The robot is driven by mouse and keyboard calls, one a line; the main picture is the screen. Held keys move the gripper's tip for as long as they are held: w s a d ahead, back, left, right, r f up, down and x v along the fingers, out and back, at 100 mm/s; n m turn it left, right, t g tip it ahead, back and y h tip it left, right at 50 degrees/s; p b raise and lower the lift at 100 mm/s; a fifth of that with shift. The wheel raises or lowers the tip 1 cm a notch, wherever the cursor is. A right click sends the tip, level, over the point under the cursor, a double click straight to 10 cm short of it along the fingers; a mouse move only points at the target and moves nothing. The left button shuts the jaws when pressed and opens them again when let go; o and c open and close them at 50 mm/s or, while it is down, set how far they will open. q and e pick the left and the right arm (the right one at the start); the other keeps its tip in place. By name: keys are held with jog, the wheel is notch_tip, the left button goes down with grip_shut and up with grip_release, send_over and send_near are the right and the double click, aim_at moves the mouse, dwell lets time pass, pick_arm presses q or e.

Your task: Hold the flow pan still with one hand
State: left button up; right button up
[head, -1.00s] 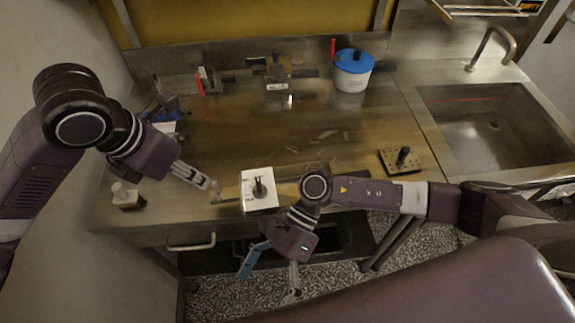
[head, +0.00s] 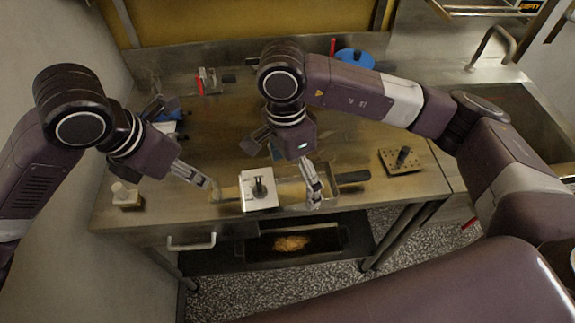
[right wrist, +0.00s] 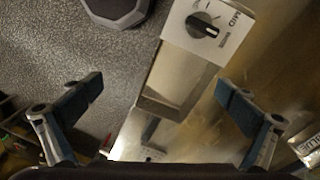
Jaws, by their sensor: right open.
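The flow pan appears to be the long shallow metal pan (head: 291,193) at the counter's front edge, with a black handle (head: 353,176) at its right. A white box with a black knob (head: 258,203) sits at its middle. In the right wrist view the pan (right wrist: 167,104) lies between my open fingers, below the white dial box (right wrist: 208,37). My right gripper (head: 280,176) is open above the pan; one finger overlaps its right part in the head view, and contact cannot be told. My left gripper (head: 188,143) looks open, one fingertip near the pan's left end.
A blue-lidded pot (head: 354,56) stands at the back, partly hidden by my right arm. A perforated plate with a black knob (head: 402,160) lies right of the pan. A small bottle (head: 126,196) stands at the left front. A dark tray (head: 335,240) sits below the counter.

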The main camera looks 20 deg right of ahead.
aim_at(288, 194)
jog(key=w+f+m, duration=0.1)
jog(key=f, duration=0.1)
jog(key=w+f+m, duration=0.1)
jog(key=f, duration=0.2)
jog(key=w+f+m+t, duration=0.1)
jog(key=f+m, duration=0.1)
jog(key=f, duration=0.1)
jog(key=shift+w+a+y, duration=0.1)
jog(key=shift+a+y, duration=0.15)
jog(key=shift+y, duration=0.15)
jog(key=c, duration=1.6)
